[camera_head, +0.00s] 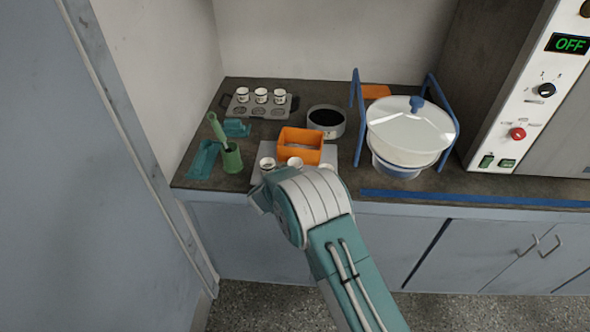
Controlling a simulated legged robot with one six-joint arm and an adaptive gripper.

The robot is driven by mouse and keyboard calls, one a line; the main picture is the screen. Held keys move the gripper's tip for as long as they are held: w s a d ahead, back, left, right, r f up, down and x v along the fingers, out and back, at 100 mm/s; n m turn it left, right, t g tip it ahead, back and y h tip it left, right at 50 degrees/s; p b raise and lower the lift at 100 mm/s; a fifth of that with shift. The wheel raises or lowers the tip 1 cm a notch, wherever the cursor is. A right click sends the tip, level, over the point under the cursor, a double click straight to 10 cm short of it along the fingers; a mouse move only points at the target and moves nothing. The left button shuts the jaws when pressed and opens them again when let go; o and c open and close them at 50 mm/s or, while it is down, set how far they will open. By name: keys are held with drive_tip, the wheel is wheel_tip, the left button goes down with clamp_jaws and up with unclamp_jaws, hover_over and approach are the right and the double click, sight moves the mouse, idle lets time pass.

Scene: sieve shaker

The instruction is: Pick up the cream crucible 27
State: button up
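Several small cream-white crucibles with dark markings are on the counter, and I cannot read which is number 27. Three stand in a row in the back of a dark rack, at left (242,95), middle (261,96) and right (280,96). More crucibles stand near the front on a grey plate (329,151), one at left (267,163) and one in the middle (295,162). Another at the right is partly hidden by my arm. My arm reaches up to the counter's front edge, just before these front crucibles.
An orange open box (300,145) stands behind the front crucibles, with a round dark-filled pan (326,121) behind it. A green cup (232,160) holding a tool is at left. A large lidded sieve bowl (410,135) between blue handles stands at right, beside a control panel (530,100).

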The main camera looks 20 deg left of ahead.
drive_tip(key=shift+c, duration=0.4)
drive_tip(key=c, duration=1.2)
drive_tip(key=shift+r, duration=0.1)
